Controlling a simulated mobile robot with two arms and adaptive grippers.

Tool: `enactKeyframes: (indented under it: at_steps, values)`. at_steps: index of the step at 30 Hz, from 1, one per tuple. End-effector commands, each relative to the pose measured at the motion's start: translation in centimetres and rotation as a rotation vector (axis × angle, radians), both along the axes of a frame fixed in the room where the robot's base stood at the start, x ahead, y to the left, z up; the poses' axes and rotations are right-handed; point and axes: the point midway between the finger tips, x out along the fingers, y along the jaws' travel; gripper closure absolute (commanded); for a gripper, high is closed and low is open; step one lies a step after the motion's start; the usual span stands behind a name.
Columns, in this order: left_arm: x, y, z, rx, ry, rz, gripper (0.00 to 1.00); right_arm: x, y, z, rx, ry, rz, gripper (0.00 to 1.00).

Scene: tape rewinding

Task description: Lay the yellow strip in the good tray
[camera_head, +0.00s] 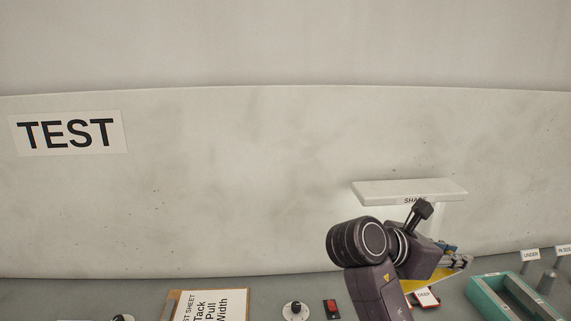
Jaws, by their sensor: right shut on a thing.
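My right gripper (461,263) is at the lower right, under the white lamp-like stand, and my arm hides part of it. It is shut on the yellow strip (422,283), which shows as a flat yellow piece under and beside the gripper. The far parts of the strip are hidden. A teal tray (487,295) with long compartments stands to the right of the gripper, cut by the picture's lower edge. No label reading "good" is visible. My left gripper is not in view.
A white stand (410,190) rises behind my right arm. A red-edged card (426,297) lies below the strip. A test sheet (208,306), knob (295,310) and red switch (331,308) are at left.

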Motion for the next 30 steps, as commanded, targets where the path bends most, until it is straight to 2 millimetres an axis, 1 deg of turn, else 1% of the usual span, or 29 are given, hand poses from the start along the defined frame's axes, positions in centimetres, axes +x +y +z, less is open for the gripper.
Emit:
enactKeyframes:
  at_steps: [1,5,8,12,16,19,22,25,30]
  values:
    - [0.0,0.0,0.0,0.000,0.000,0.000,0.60,-0.8,1.0,-0.9,0.000,0.001,0.046,1.00]
    - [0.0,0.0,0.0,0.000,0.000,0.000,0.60,-2.7,3.6,-3.0,0.001,0.004,0.172,1.00]
    - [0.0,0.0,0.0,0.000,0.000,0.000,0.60,-4.4,5.8,-4.8,0.000,0.006,0.278,1.00]
    - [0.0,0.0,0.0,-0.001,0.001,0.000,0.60,-7.6,8.9,-7.6,-0.001,0.008,0.438,1.00]
    - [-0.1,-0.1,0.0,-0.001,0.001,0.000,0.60,-10.5,11.2,-9.7,-0.001,0.007,0.564,1.00]
    - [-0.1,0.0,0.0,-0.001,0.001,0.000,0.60,-12.3,12.5,-10.9,0.001,0.007,0.636,1.00]
    - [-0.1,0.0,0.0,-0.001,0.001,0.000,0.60,-13.6,13.3,-11.6,0.002,0.004,0.683,1.00]
    - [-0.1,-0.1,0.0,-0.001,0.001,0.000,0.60,-14.4,13.8,-11.9,0.001,0.001,0.709,1.00]
    - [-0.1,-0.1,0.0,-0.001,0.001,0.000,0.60,-14.7,14.0,-12.0,0.002,-0.001,0.721,1.00]
